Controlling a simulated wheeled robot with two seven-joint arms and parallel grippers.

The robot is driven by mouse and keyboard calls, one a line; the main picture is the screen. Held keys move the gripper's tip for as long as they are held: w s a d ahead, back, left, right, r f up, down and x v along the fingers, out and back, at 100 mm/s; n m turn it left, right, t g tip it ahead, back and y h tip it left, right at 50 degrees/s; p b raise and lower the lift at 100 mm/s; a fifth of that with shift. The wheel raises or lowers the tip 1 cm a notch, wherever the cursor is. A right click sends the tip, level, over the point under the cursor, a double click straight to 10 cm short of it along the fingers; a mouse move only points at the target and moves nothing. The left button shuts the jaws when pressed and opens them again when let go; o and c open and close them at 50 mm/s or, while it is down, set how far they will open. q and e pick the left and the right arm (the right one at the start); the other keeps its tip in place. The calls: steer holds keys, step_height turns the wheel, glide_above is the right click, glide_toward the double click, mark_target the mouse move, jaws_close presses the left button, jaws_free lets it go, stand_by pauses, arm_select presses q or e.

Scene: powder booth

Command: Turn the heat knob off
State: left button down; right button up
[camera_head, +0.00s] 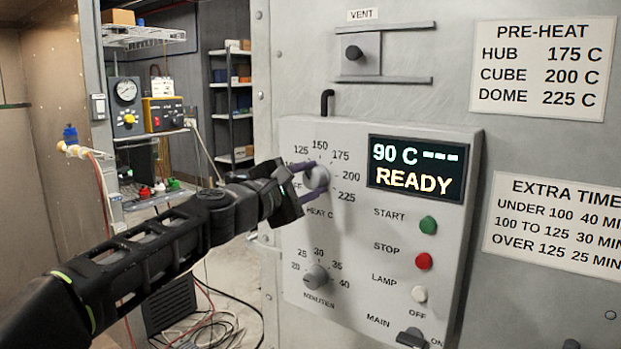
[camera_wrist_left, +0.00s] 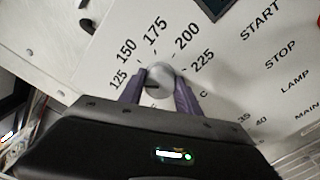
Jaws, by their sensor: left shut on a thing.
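The heat knob (camera_head: 316,177) is a round grey knob on the upper left of the control panel (camera_head: 384,136), with a printed scale from 125 to 225 showing around it. My left gripper (camera_head: 314,180) reaches in from the left with its purple fingers on either side of the knob. In the left wrist view the heat knob (camera_wrist_left: 158,82) sits between the two fingers of the left gripper (camera_wrist_left: 160,88), which are closed on it. A dark mark shows on the knob's face there. The lower part of its scale is hidden by my gripper. My right gripper is not in view.
The display (camera_head: 416,168) reads 90 C and READY. Below it are the green start button (camera_head: 428,223), red stop button (camera_head: 424,261), white lamp button (camera_head: 419,294) and main switch (camera_head: 411,337). The minutes knob (camera_head: 316,276) is below the heat knob. A bent black hook (camera_head: 327,102) stands above the panel.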

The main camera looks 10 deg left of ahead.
arm_select(q)
steer(key=n+p, duration=0.1)
steer(key=n, duration=0.3)
steer(key=shift+a+r+n, duration=0.1)
steer(key=shift+n, duration=0.2)
steer(key=n+p, duration=0.1)
steer(key=n, duration=0.2)
steer(key=shift+n, duration=0.4)
steer(key=n+p, duration=0.1)
steer(key=n, duration=0.4)
steer(key=shift+p, duration=0.3)
steer(key=shift+w+n+p, duration=0.1)
steer(key=shift+n+p, duration=0.3)
steer(key=shift+n, duration=1.2)
steer(key=c, duration=0.9)
jaws_free()
steer(key=shift+o, duration=0.2)
steer(key=shift+a, duration=0.1)
